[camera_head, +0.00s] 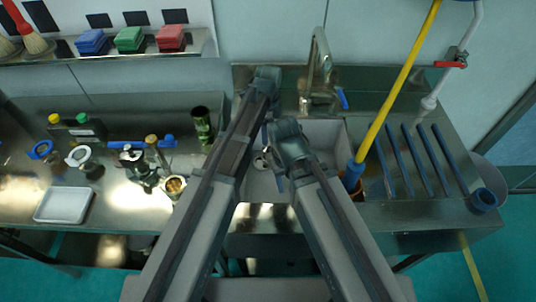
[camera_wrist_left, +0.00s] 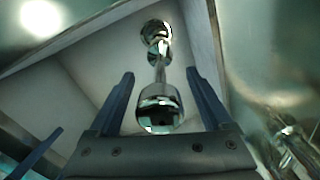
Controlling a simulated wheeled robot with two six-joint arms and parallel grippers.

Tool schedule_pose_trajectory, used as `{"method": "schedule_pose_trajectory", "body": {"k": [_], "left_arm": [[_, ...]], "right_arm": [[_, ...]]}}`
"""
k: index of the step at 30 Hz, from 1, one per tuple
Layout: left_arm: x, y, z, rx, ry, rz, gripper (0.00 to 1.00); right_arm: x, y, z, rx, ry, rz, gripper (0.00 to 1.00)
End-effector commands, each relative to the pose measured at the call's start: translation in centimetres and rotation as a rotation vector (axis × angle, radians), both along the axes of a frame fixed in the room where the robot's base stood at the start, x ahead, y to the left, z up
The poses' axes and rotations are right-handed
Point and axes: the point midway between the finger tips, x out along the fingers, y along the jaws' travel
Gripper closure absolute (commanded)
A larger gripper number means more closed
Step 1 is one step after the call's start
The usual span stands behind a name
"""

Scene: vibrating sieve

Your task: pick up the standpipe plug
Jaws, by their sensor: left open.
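The standpipe plug (camera_wrist_left: 158,108) is a shiny chrome piece in the left wrist view, with a rounded knob at the near end and a thin stem leading to the chrome drain fitting (camera_wrist_left: 155,32). In the head view a small chrome part of it (camera_head: 260,162) shows in the sink between my arms. My left gripper (camera_wrist_left: 159,75) is open, with one blue finger on each side of the plug and visible gaps between. In the head view its fingers are mostly hidden. My right gripper (camera_head: 280,184) points down over the sink; its jaw opening is hidden.
The sink (camera_head: 330,128) has close walls around both hands. A faucet (camera_head: 318,65) with a blue lever stands behind. A yellow pole (camera_head: 398,90) leans at the right, beside several blue-grey bars (camera_head: 410,160). A patterned can (camera_head: 202,125) and other items crowd the left counter.

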Motion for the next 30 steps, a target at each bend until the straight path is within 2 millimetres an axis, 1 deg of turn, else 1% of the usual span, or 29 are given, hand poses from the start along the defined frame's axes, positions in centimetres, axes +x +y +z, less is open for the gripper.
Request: {"method": "schedule_pose_trajectory", "body": {"k": [2, 3, 5, 6, 8, 9, 11, 12, 16, 17, 30], "left_arm": [[0.00, -0.01, 0.10, 0.000, 0.000, 0.000, 0.17], [0.00, -0.01, 0.10, 0.000, 0.000, 0.000, 0.20], [-0.01, -0.02, 0.10, 0.000, 0.000, 0.000, 0.31], [-0.01, -0.02, 0.10, 0.000, 0.000, 0.000, 0.38], [-0.01, -0.02, 0.10, 0.000, 0.000, 0.000, 0.49], [-0.01, -0.02, 0.10, 0.000, 0.000, 0.000, 0.56], [-0.01, -0.02, 0.10, 0.000, 0.000, 0.000, 0.67], [-0.01, -0.02, 0.10, 0.000, 0.000, 0.000, 0.74], [-0.01, -0.02, 0.10, 0.000, 0.000, 0.000, 0.98], [-0.01, -0.02, 0.10, 0.000, 0.000, 0.000, 1.00], [0.00, -0.01, 0.10, 0.000, 0.000, 0.000, 1.00]], "right_arm": [[0.00, 0.00, 0.10, 0.000, 0.000, 0.000, 0.50], [0.00, 0.00, 0.10, 0.000, 0.000, 0.000, 0.50], [0.00, 0.00, 0.10, 0.000, 0.000, 0.000, 0.50], [0.00, 0.00, 0.10, 0.000, 0.000, 0.000, 0.50], [0.00, 0.00, 0.10, 0.000, 0.000, 0.000, 0.50], [0.00, 0.00, 0.10, 0.000, 0.000, 0.000, 0.50], [0.00, 0.00, 0.10, 0.000, 0.000, 0.000, 0.50], [0.00, 0.00, 0.10, 0.000, 0.000, 0.000, 0.50], [0.00, 0.00, 0.10, 0.000, 0.000, 0.000, 0.50], [0.00, 0.00, 0.10, 0.000, 0.000, 0.000, 0.50], [0.00, 0.00, 0.09, 0.000, 0.000, 0.000, 0.50]]}}
